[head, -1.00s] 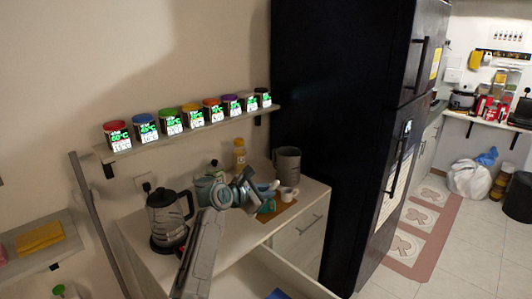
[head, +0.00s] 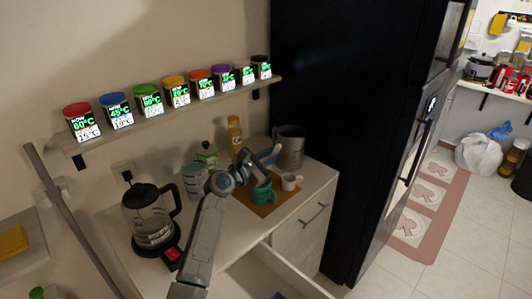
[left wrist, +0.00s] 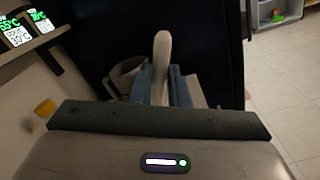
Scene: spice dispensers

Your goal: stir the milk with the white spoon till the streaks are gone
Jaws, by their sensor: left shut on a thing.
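My left gripper (head: 268,157) is over the counter's back right, above a teal mug (head: 262,194). In the left wrist view its blue fingers are shut on the pale handle of the white spoon (left wrist: 161,58), which sticks up between them. The spoon's lower end is hidden, so I cannot tell whether it is in a vessel. The teal mug and a small white cup (head: 290,181) stand on a brown mat (head: 262,209). No milk or streaks can be made out. My right gripper is not in view.
A grey pitcher (head: 290,150) stands behind the mat, also visible in the left wrist view (left wrist: 126,75). A yellow-capped bottle (head: 234,135), a measuring cup (head: 194,180) and a coffee maker (head: 150,222) are to the left. Labelled jars line the wall shelf (head: 170,118). A drawer is open in front.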

